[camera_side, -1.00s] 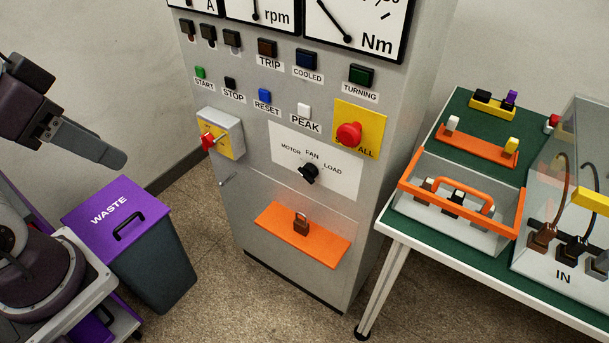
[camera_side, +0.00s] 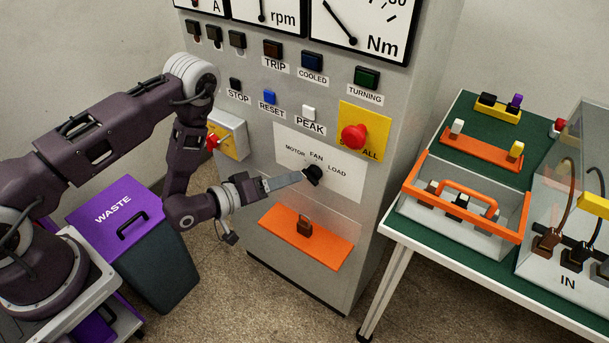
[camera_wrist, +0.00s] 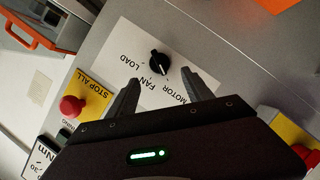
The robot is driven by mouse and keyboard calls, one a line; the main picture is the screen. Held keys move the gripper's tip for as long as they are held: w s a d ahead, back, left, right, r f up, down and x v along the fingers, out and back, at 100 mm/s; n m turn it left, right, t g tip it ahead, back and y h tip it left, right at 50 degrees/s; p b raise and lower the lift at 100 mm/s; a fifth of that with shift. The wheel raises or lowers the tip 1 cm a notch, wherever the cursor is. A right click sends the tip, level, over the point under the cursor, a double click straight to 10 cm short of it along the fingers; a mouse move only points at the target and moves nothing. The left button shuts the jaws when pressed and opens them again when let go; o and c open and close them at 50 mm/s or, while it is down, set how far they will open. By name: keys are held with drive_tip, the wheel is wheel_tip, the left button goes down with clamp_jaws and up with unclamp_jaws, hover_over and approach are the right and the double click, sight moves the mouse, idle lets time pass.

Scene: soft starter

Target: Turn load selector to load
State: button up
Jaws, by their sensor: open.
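The load selector is a black round knob (camera_side: 313,175) on a white plate (camera_side: 345,182) marked MOTOR, FAN and LOAD, on the grey cabinet front. In the wrist view the knob (camera_wrist: 159,63) lies between and a little beyond my two fingertips, near the FAN word; I cannot tell for certain which label its pointer faces. My gripper (camera_side: 303,174) is open and empty, its fingers reaching towards the knob from the left. It also shows in the wrist view (camera_wrist: 160,76), one finger either side of the knob. Contact with the knob cannot be made out.
A red STOP ALL button (camera_side: 353,137) on yellow sits above right of the knob. A red-handled switch (camera_side: 214,141) is behind my arm. A green-topped table (camera_side: 460,240) stands right, a waste bin (camera_side: 160,260) left.

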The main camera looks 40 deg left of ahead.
sight(306, 175)
drive_tip(key=x, duration=0.7)
drive_tip(key=shift+f, duration=0.1)
drive_tip(key=shift+c, duration=0.5)
clamp_jaws()
